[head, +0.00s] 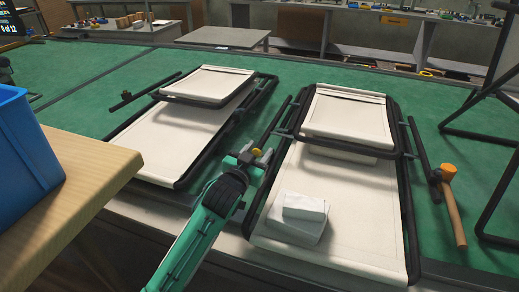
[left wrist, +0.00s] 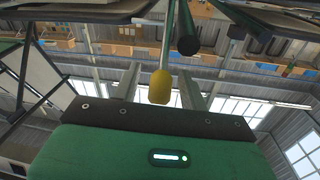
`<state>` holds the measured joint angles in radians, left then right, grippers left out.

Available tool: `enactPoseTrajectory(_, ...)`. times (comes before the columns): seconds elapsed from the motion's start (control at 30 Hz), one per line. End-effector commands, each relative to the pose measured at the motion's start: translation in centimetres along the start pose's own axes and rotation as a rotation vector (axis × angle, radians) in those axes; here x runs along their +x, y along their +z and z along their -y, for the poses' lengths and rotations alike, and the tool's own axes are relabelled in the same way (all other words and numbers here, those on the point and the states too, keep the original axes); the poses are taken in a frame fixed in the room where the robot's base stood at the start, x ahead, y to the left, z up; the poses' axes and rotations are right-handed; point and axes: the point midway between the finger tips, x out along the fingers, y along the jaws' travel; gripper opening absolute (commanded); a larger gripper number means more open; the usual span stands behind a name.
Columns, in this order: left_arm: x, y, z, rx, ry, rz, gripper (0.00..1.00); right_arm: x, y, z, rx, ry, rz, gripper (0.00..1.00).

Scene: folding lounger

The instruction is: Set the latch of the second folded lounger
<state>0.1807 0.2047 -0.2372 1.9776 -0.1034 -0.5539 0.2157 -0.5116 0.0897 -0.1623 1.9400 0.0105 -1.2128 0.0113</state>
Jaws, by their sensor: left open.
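Two cream folding loungers with dark frames lie side by side on the green bench, a left one (head: 180,133) and a right one (head: 345,195). Each has its upper panel folded over the longer lower panel. My left gripper (head: 256,157) is open beside the left rail of the right lounger. A yellow-tipped latch lever (head: 257,150) shows at its fingers. In the left wrist view the yellow tip (left wrist: 160,87) is between the two separated grey fingers (left wrist: 160,86), and neither finger visibly presses on it. My right gripper is not in view.
A blue bin (head: 25,145) stands on a wooden surface (head: 90,170) at the left. A dark frame (head: 490,125) stands at the far right. Bare green bench (head: 330,75) shows behind the loungers.

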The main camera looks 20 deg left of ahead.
Motion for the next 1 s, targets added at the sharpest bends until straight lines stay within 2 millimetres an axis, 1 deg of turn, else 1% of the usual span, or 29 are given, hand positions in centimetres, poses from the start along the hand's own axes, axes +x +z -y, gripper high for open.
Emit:
enactPoseTrajectory(0.03,0.45,-0.05,-0.01,0.000,0.000,-0.001,0.43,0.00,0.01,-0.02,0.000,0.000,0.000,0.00)
enactPoseTrajectory(0.13,0.96,-0.02,0.01,0.000,0.000,0.000,0.43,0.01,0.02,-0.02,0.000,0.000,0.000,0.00)
enactPoseTrajectory(0.43,1.13,0.00,0.01,0.000,0.000,0.000,0.43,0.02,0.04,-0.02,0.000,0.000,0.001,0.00)
enactPoseTrajectory(0.47,1.13,0.00,0.01,0.000,0.000,0.000,0.40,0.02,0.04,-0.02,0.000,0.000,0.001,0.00)
enactPoseTrajectory(0.5,1.13,0.00,0.01,0.000,0.000,0.000,0.32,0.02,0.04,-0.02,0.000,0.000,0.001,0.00)
enactPoseTrajectory(0.67,1.12,0.00,0.01,0.000,0.000,0.000,0.00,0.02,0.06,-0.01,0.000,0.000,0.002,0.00)
enactPoseTrajectory(1.0,1.16,-0.12,0.02,-0.001,0.001,0.005,0.00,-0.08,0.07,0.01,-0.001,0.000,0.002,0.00)
